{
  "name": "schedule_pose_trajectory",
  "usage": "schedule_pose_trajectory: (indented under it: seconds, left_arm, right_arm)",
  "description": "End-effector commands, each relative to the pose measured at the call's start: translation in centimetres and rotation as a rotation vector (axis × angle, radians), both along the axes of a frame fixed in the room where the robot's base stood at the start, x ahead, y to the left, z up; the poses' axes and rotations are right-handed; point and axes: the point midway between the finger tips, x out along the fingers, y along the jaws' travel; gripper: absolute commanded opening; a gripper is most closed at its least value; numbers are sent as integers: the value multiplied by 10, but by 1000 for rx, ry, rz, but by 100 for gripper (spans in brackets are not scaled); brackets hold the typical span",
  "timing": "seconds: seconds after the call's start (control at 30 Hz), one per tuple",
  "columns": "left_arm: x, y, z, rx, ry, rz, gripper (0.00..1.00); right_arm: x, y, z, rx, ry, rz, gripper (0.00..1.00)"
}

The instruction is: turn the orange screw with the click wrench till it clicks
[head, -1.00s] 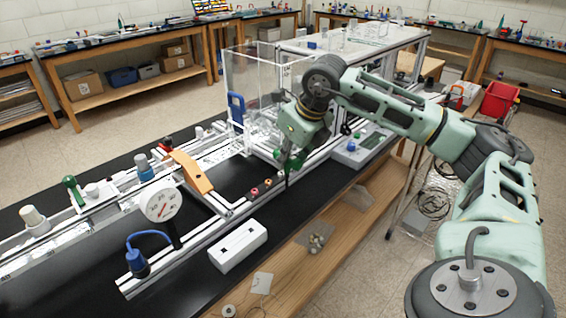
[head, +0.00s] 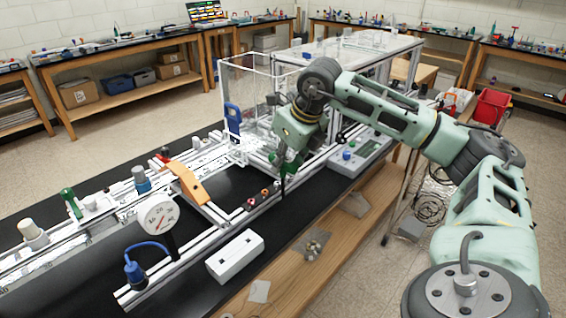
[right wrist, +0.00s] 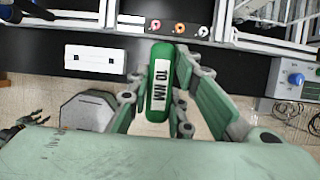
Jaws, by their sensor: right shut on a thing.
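My right gripper (head: 288,165) points down over the frame's near rail. It is shut on the click wrench, whose green handle (right wrist: 160,85) has a white label reading 10 NM in the right wrist view. The wrench's lower end is hard to make out in both views. The orange screw (right wrist: 180,28) is the middle one of three coloured spots on the rail, just beyond the handle. It also shows in the head view (head: 264,192), a little left of the gripper. I cannot see the wrench touching it.
A white block (head: 235,256) lies on the black bench in front of the rail. A round dial gauge (head: 158,219) and an orange handle (head: 188,182) stand to the left. A clear panel (head: 262,95) rises behind the gripper. A grey box with a blue knob (head: 360,152) is right.

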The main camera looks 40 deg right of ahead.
Motion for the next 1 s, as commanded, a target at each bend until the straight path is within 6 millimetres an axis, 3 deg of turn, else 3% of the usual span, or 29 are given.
schedule_pose_trajectory:
  seconds: [0.47, 1.0]
  left_arm:
    - [0, 0, 31, 0, 0, 0, 40]
    - [0, 1, 31, 1, 0, -1, 40]
  right_arm:
    - [0, 0, 41, 1, -1, 1, 0]
    - [0, 1, 41, 1, -1, 1, 0]
